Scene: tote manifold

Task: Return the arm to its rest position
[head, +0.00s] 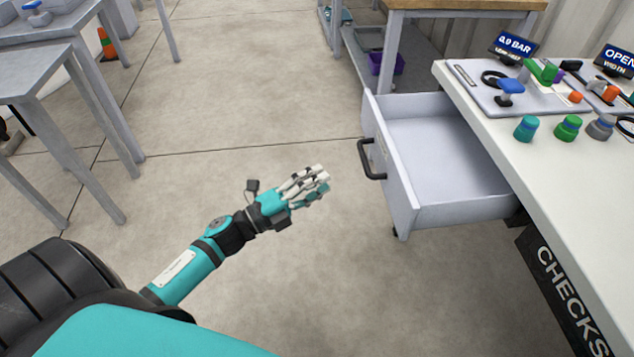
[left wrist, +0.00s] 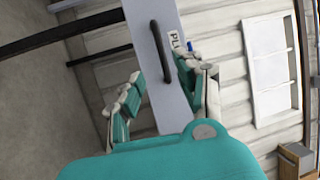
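My left gripper (head: 318,183) is at the end of the teal arm, over the bare floor to the left of the drawer. Its fingers are stretched out and hold nothing that I can see. In the left wrist view my left gripper (left wrist: 165,85) has its fingers apart, with the drawer front (left wrist: 172,105) and its dark handle (left wrist: 160,52) showing between them. In the head view the black drawer handle (head: 370,162) is right of the fingertips, with a gap between. The drawer (head: 440,150) is pulled out and looks empty. My right gripper is not in view.
The white bench (head: 560,170) on the right carries a panel with valves, several coloured knobs (head: 568,128) and signs. Grey tables (head: 60,60) stand at the far left, near an orange cone (head: 107,43). The floor (head: 240,90) between is clear.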

